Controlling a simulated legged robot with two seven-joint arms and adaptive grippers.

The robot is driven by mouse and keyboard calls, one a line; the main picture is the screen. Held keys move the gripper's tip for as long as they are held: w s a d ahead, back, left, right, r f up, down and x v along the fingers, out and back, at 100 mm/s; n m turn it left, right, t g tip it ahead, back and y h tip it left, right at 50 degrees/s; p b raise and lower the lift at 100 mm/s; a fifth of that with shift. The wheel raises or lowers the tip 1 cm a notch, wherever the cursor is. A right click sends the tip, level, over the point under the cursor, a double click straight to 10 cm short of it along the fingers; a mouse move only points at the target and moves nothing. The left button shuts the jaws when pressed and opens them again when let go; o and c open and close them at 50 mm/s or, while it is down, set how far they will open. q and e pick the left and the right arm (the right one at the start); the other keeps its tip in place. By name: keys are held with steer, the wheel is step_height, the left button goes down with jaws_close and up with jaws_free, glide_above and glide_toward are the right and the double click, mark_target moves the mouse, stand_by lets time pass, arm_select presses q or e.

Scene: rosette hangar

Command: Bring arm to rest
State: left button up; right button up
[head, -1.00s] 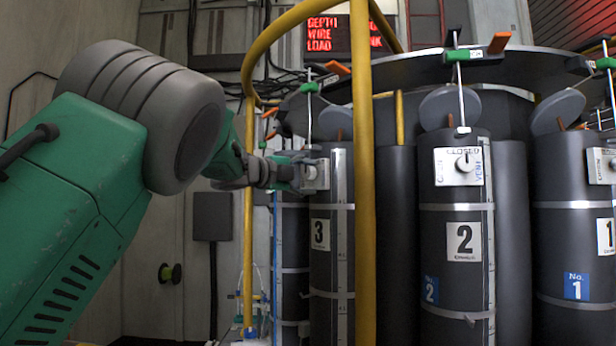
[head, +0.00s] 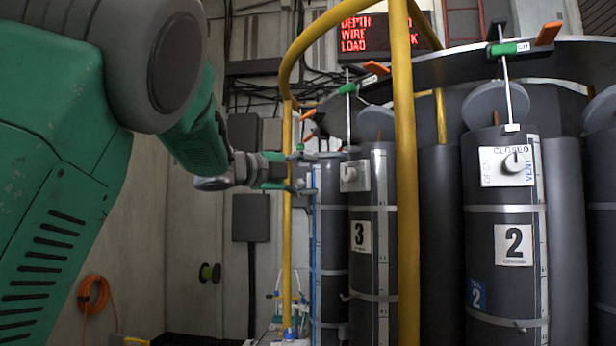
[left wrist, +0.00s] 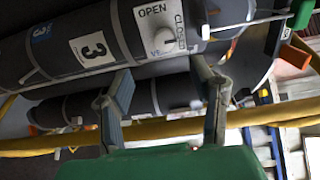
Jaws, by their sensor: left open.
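My left arm comes in from the left in the head view, with the left gripper (head: 292,170) to the left of the valve knob (head: 349,174) on bottle 3 (head: 372,270). The left gripper also shows in the left wrist view (left wrist: 165,80), its two fingers spread wide with nothing between them. The knob of bottle 3 (left wrist: 166,43) lies beyond the fingertips there, apart from them, on a plate marked OPEN and CLOSED. My right gripper shows in neither view.
A yellow rail (head: 404,200) stands in front of the bottles, and another upright (head: 287,220) is close by the left gripper. Bottle 2 (head: 506,280) is at the right. A lit red sign (head: 375,28) hangs behind. An orange hose coil (head: 93,295) hangs on the left wall.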

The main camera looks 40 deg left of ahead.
arm_select(q)
steer(key=shift+s, duration=0.2)
stand_by(0.4)
